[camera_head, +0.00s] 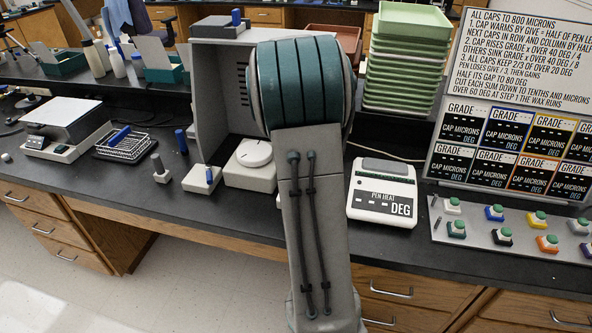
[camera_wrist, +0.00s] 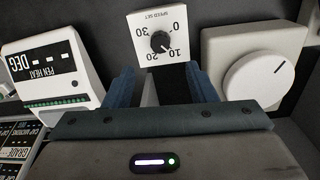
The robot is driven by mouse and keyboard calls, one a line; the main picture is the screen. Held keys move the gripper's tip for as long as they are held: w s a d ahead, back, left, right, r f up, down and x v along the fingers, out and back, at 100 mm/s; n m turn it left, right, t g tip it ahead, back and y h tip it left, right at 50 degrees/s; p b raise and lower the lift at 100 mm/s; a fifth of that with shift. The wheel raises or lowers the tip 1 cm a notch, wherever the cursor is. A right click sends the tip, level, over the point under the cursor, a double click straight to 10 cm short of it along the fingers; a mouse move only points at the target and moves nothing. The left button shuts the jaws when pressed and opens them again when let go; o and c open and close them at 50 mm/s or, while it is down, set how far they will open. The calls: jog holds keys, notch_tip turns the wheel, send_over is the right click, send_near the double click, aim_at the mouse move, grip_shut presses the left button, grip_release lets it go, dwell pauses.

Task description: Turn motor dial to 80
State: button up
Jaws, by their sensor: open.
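A large round white dial (camera_wrist: 255,82) with one short dark mark sits on a white box at the right of the wrist view. The mark points to the upper right there. The dial also shows in the head view (camera_head: 254,152), left of my arm; no numbers are readable on it. A white SPEED SET panel (camera_wrist: 143,30) has a small black knob (camera_wrist: 161,42) with its pointer near 10. I see no label saying which is the motor dial. My gripper (camera_wrist: 160,85) is open and empty, fingers pointing toward the SPEED SET panel; the head view hides it behind my arm.
A PEN HEAT unit (camera_head: 382,198) stands right of my arm. A grey upright housing (camera_head: 212,100) stands behind the white dial. A small white switch block (camera_head: 200,180) is left of it. Stacked green trays (camera_head: 405,60) and a button panel (camera_head: 480,245) are at the right.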

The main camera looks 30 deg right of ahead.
jog(key=shift+r, duration=2.1)
jog(key=shift+a, duration=0.1)
jog(key=s+a+r+n+t+p, duration=0.1)
jog(key=s+a+n+p, duration=0.1)
jog(key=s+a, duration=0.4)
jog(key=s+a+r+n+t+p, duration=0.1)
jog(key=s+a+r+n, duration=0.1)
jog(key=s+a+n, duration=0.3)
jog(key=s+a+r+n+t+p, duration=0.1)
jog(key=s+a+n+p, duration=0.1)
jog(key=s+a, duration=0.6)
jog(key=shift+s+a+r+n+p, duration=0.35)
jog(key=shift+a+n, duration=0.35)
jog(key=shift+a, duration=1.6)
